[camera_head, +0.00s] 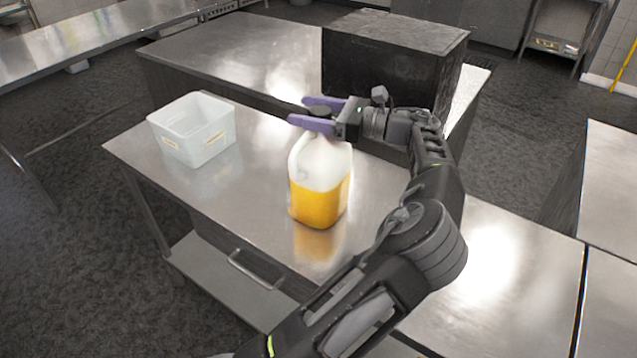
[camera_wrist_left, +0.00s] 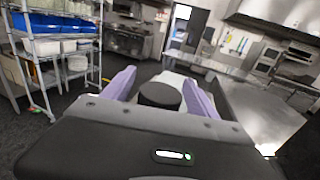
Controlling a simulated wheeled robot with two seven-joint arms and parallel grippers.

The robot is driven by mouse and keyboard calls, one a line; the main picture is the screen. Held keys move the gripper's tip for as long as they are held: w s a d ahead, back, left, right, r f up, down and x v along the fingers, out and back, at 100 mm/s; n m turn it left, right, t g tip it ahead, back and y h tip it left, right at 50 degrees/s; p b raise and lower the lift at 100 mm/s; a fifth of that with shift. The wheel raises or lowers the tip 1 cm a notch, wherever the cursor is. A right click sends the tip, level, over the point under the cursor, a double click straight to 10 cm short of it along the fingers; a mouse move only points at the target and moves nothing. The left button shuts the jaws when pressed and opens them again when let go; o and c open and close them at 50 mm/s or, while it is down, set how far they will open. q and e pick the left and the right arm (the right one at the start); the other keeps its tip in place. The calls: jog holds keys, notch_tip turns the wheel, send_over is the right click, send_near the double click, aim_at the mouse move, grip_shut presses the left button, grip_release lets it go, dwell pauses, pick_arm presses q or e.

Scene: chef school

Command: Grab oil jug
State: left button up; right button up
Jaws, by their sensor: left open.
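The oil jug (camera_head: 320,200) is a translucent white plastic jug with yellow oil in its lower part. It stands upright on the steel table. My left gripper (camera_head: 313,111) is at the top of the jug, with its two purple fingers apart and pointing left. The jug's dark cap (camera_wrist_left: 160,95) shows between the fingers in the left wrist view, with visible gaps on both sides. The gripper and fingers partly hide the jug's neck in the head view. My right gripper is not in view.
A white plastic bin (camera_head: 195,132) stands on the table (camera_head: 240,195) to the left of the jug. A large dark box (camera_head: 390,62) stands behind my gripper. Bare tabletop lies around the jug, and another steel counter (camera_head: 610,180) is at the right.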

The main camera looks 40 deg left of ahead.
pick_arm(q)
jog(key=shift+c, duration=0.2)
grip_shut()
dwell(0.6)
jog(key=shift+r, duration=0.3)
jog(key=shift+a, duration=0.1)
